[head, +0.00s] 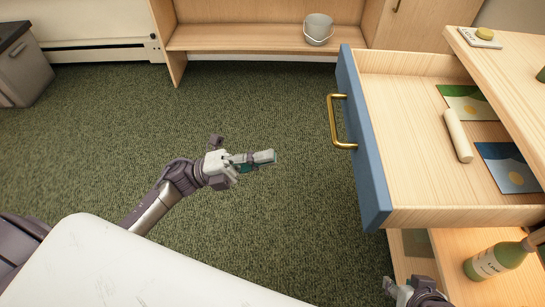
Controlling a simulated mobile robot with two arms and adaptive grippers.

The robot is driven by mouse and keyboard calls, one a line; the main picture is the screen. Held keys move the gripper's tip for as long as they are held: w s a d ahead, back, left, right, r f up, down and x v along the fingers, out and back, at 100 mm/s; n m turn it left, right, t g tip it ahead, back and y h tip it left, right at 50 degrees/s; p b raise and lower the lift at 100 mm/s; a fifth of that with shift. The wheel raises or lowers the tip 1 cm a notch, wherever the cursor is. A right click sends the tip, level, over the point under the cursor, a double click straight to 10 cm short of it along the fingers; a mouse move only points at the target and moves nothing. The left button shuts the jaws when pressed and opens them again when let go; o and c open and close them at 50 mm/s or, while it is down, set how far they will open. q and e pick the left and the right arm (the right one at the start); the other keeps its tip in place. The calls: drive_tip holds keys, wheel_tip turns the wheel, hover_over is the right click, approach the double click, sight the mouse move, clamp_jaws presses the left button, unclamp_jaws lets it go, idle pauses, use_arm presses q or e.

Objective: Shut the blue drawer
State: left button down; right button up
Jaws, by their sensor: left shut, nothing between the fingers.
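The blue drawer (362,150) stands pulled open from a wooden cabinet (515,68) at the right. Its blue front with a brass handle (337,122) faces left. Inside lie a pale cylinder (458,135), a green card (462,101) and a blue card (512,168). My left gripper (268,157) is shut and empty over the carpet, left of the handle and apart from it. My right gripper (396,291) shows only partly at the bottom edge, below the drawer's near corner; its fingers are not clear.
A green bottle (497,260) lies tilted or stands at lower right, near my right gripper. A small dish item (484,36) sits on the cabinet top. A bucket (318,29) stands on a back shelf (240,38). Green carpet (100,130) left of the drawer is clear.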

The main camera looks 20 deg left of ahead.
use_arm(q)
drive_tip(key=x, duration=1.1)
drive_tip(key=shift+w+d, duration=0.15)
drive_tip(key=shift+d, duration=0.05)
use_arm(e)
drive_tip(key=shift+s+d+f, duration=0.1)
drive_tip(key=shift+s+d, duration=0.05)
drive_tip(key=shift+s, duration=0.1)
